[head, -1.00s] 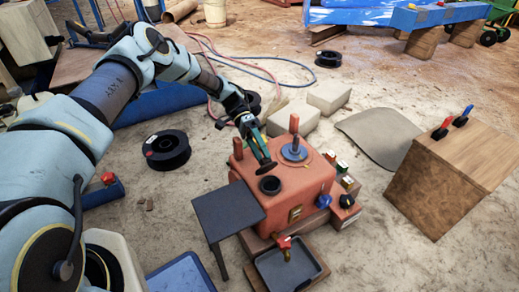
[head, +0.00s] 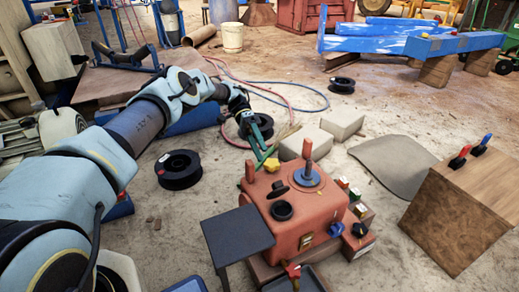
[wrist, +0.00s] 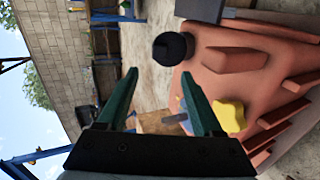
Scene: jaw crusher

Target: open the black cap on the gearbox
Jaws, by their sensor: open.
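The gearbox (head: 318,233) is a red-orange box in the lower middle of the head view; it fills the right of the wrist view (wrist: 268,85). A black round collar (head: 281,210) with a dark centre stands on its top. A flat black oval cap (head: 278,188) shows just behind the collar, apart from its mouth; a hinge cannot be made out. My gripper (head: 268,148) is open and empty, above and behind the gearbox's far left edge, clear of the cap. In the wrist view its green fingers (wrist: 160,74) are spread. A yellow knob (head: 271,165) sits near the fingertips.
Upright red pegs (head: 307,150) and a blue disc (head: 306,176) rise from the gearbox top. A dark side table (head: 238,234) stands close at left, a tray (head: 312,284) in front. A wooden box (head: 465,205) stands at right. A black spool (head: 179,170) lies left on open floor.

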